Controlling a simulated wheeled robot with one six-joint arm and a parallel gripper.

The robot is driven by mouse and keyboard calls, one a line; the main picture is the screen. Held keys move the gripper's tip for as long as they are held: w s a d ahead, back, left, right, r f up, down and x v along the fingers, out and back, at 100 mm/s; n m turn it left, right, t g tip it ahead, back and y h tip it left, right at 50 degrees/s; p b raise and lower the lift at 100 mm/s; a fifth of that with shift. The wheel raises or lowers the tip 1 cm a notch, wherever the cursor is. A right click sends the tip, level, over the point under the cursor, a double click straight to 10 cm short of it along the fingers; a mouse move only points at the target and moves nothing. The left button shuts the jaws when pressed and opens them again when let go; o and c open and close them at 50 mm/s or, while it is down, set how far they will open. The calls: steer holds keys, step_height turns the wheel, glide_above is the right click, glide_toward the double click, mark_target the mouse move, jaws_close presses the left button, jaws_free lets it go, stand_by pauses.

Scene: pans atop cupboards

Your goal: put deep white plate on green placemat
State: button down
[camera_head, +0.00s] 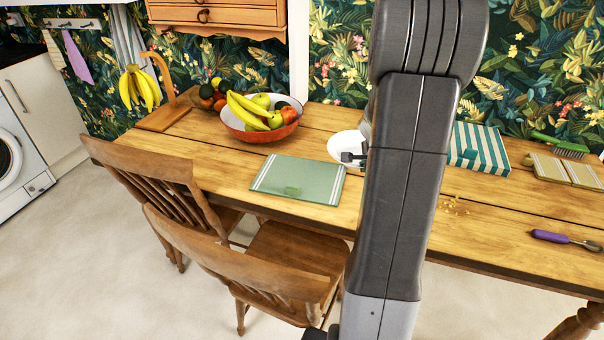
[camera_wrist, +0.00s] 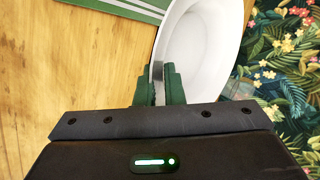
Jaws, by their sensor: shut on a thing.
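The deep white plate (camera_head: 344,146) is right of the green placemat and partly hidden behind my arm in the head view. In the wrist view the plate (camera_wrist: 200,42) fills the top middle. My gripper (camera_head: 354,157) is shut on the plate's near rim; its green fingers (camera_wrist: 159,85) straddle the rim in the wrist view. I cannot tell whether the plate touches the table. The green placemat (camera_head: 297,177) lies flat near the table's front edge, with white stripes at its ends and a small green patch on it. Its edge (camera_wrist: 125,7) shows at the top of the wrist view.
A red-rimmed bowl of fruit (camera_head: 263,118) stands behind the placemat. A green-striped cloth or box (camera_head: 478,148) lies right of my arm. A purple-handled tool (camera_head: 550,236) lies at the far right. Wooden chairs (camera_head: 235,255) stand at the table's front.

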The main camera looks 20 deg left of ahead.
steer(key=s+a+r+n+g+y, duration=0.1)
steer(key=s+a+r+n, duration=0.1)
steer(key=a, duration=0.5)
steer(key=s+a+r+n+g+y, duration=0.1)
steer(key=a+n, duration=0.1)
steer(key=a, duration=0.4)
steer(key=b, duration=0.2)
glide_toward(307, 180)
steer(key=shift+w+a+r, duration=0.2)
steer(key=shift+w+a, duration=0.25)
steer(key=shift+a, duration=0.05)
steer(key=shift+w+a+r, duration=0.2)
steer(key=shift+w+a, duration=0.2)
steer(key=shift+a, duration=0.1)
step_height(307, 180, down, 4)
steer(key=shift+f+b, duration=0.1)
steer(key=shift+b, duration=0.75)
steer(key=shift+y, duration=0.3)
steer(key=c, duration=1.5)
jaws_free()
steer(key=shift+c, duration=0.2)
